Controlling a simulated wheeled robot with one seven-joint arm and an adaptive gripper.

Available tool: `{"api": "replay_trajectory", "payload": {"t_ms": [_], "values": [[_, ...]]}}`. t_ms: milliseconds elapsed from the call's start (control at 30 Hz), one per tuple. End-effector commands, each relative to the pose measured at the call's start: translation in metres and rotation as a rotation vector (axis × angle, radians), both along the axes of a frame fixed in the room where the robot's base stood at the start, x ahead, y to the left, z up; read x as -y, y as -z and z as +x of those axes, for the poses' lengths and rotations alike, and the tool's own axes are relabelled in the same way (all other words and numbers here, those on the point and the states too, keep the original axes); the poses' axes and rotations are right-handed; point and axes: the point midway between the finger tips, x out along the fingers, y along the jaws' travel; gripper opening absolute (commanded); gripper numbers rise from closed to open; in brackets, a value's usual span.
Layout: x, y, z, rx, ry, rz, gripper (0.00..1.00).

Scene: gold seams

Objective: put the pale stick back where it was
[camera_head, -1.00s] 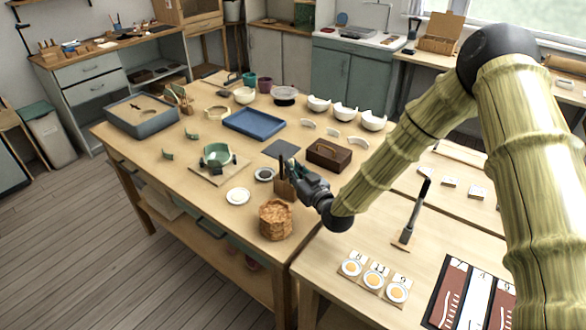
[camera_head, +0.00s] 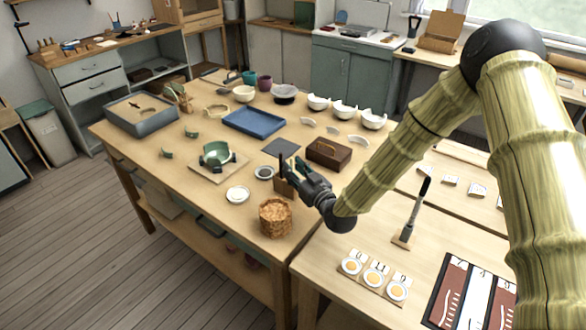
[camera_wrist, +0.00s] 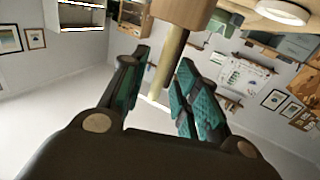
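The pale stick (camera_wrist: 166,70) shows in the wrist view between the two fingers of my gripper (camera_wrist: 163,78). Its one end meets a brown wooden holder (camera_wrist: 183,9) at the top of that view. The fingers stand apart with the stick between them, and a gap shows on the left side. In the head view my gripper (camera_head: 292,172) is at the wooden holder (camera_head: 284,188) on the main table. A dark upright piece rises there; I cannot make out the pale stick in that view.
A woven basket (camera_head: 275,218) and a white dish (camera_head: 237,194) stand near the holder. A brown wooden box (camera_head: 329,154) and a dark flat mat (camera_head: 281,147) lie behind it. A green bowl (camera_head: 215,153) sits on a board to the left, and a blue tray (camera_head: 254,121) farther back.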

Motion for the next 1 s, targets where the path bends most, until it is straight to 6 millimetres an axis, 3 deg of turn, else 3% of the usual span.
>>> {"api": "replay_trajectory", "payload": {"t_ms": [500, 700, 1000], "values": [[0.047, 0.002, -0.076, 0.0, 0.0, 0.0, 0.31], [0.056, 0.001, -0.09, 0.0, 0.001, 0.001, 0.31], [0.057, 0.001, -0.094, -0.001, 0.0, 0.001, 0.31]]}}
